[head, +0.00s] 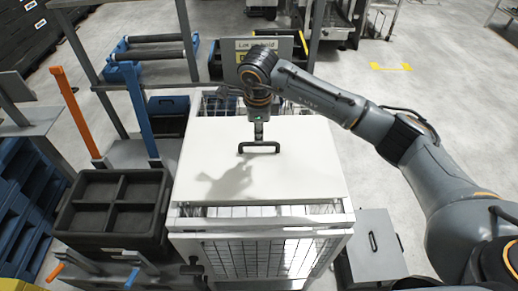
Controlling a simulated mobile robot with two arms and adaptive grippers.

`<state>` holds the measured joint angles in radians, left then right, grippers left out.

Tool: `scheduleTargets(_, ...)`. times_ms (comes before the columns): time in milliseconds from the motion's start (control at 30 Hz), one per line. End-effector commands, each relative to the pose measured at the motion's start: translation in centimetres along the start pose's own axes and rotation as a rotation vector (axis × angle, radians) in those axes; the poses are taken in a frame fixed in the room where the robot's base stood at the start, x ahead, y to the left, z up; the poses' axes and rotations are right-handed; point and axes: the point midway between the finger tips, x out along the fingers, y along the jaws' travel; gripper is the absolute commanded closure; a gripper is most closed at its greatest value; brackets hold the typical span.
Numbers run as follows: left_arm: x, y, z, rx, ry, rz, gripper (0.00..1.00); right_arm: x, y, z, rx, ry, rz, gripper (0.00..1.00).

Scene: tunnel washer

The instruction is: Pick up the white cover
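The white cover (300,165) is a large flat panel over a wire-mesh cage (275,258). A black bar handle (258,148) stands on its upper middle. My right gripper (258,137) points down at the handle's middle, and its fingertips reach the bar. The fingers show as one narrow shape, so I cannot tell whether they are closed around the bar. The arm's shadow falls on the cover. A gap at the cover's front edge shows the cage inside. My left gripper is not in view.
A dark divided crate (115,205) stands close on the left. A grey box with a handle (375,245) is at the right. Racks and an orange post (75,112) stand behind left. A sign (262,50) is behind the cage. Open floor lies at the upper right.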

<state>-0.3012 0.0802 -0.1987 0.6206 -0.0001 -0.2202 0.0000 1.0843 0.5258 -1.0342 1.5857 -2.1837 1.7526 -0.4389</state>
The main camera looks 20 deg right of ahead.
Motion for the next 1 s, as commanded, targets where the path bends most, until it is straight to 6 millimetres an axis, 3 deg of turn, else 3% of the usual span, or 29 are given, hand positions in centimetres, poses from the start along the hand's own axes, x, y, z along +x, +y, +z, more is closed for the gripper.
scheduleTargets(100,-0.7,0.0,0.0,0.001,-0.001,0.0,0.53,1.6,0.0,0.1,0.0,-0.001,0.004,0.75)
scheduleTargets(367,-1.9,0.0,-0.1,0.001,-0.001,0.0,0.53,3.4,-0.1,0.1,0.0,-0.002,0.004,0.75)
scheduleTargets(500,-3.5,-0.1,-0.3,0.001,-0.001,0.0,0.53,5.3,-0.2,0.1,0.0,-0.001,0.006,0.75)
scheduleTargets(633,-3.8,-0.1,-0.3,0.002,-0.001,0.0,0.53,7.2,-0.3,0.2,0.0,-0.002,0.004,0.75)
scheduleTargets(933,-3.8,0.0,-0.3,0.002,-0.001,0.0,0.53,7.9,-0.3,0.2,-0.001,-0.003,0.0,0.75)
scheduleTargets(1000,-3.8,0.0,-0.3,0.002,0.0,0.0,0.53,7.9,-0.3,0.2,-0.001,-0.003,0.0,0.88)
